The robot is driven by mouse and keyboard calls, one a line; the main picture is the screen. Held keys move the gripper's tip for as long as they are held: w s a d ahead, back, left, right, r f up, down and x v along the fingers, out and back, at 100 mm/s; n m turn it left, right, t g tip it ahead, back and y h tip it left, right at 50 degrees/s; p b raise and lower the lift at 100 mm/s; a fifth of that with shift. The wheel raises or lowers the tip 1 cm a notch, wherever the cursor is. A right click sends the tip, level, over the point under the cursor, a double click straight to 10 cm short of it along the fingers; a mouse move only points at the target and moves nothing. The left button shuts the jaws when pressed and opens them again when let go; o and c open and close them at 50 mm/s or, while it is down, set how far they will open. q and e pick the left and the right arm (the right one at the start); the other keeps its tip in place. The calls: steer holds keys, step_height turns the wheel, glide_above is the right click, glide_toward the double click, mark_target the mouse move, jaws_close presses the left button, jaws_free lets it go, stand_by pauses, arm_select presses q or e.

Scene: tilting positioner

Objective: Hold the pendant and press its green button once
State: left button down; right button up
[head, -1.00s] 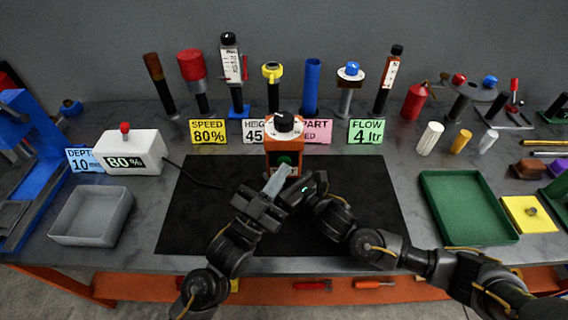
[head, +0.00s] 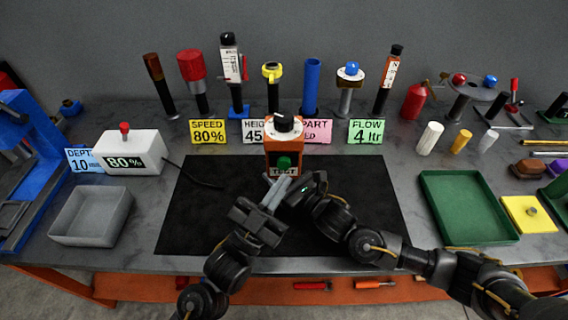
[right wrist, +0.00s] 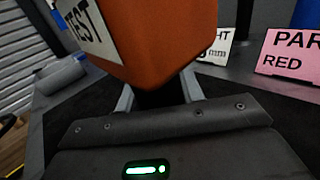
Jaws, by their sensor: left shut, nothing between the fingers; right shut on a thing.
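The orange pendant (head: 270,160) stands upright above the black mat, with a black knob on its white top. Its green button (head: 284,162) faces me, above a TEST label. My right gripper (head: 293,182) is shut on the pendant's lower part. In the right wrist view the orange pendant body (right wrist: 165,40) rises between the right gripper's fingers (right wrist: 158,92). My left gripper (head: 278,187) is shut and empty; its fingertips are just below and in front of the button, apart from it as far as I can see.
The black mat (head: 200,215) lies under both grippers. A white box (head: 130,150) reading 80% and a grey bin (head: 90,217) are to the left. A green tray (head: 468,207) is to the right. Label cards and several upright tools stand behind the pendant.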

arm_select(q)
steer(key=shift+s, duration=2.05)
arm_select(e)
steer(key=o, duration=1.4)
steer(key=shift+c, duration=0.2)
steer(key=shift+f, duration=0.1)
steer(key=shift+s+d, duration=0.1)
